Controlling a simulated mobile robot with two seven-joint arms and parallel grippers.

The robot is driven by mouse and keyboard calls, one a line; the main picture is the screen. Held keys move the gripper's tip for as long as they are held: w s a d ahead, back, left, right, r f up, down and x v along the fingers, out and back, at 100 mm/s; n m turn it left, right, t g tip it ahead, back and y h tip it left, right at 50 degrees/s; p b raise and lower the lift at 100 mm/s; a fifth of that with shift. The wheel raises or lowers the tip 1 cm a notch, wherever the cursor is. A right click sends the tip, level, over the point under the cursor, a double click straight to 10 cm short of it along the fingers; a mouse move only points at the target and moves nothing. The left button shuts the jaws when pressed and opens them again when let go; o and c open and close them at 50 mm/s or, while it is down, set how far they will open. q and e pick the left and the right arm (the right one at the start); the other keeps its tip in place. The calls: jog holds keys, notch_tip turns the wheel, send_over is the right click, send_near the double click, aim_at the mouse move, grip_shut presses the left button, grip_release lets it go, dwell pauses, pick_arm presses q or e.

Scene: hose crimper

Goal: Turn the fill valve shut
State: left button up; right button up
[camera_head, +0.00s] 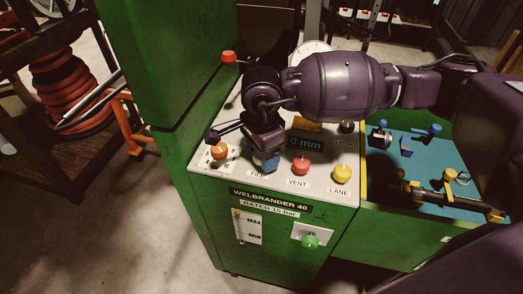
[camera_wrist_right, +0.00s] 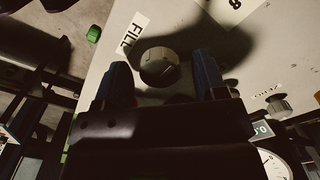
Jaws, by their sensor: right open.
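The fill valve is a round grey-brown knob (camera_wrist_right: 158,66) beside the white FILL label (camera_wrist_right: 132,35) in the right wrist view. My right gripper (camera_wrist_right: 163,78) is open, with one blue finger on each side of the knob. A gap shows between the knob and each finger, and I cannot tell how deep the fingertips reach. In the head view my right gripper (camera_head: 265,164) points down at the FILL spot of the sloping panel and hides the knob. My left gripper is not in view.
A green column (camera_head: 180,60) rises at left. A blue work surface (camera_head: 425,165) with fittings lies right.

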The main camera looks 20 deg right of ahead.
notch_tip(320, 180, up, 11)
jog(key=shift+p, duration=0.35)
jog(key=shift+f, duration=0.1)
dwell(0.5)
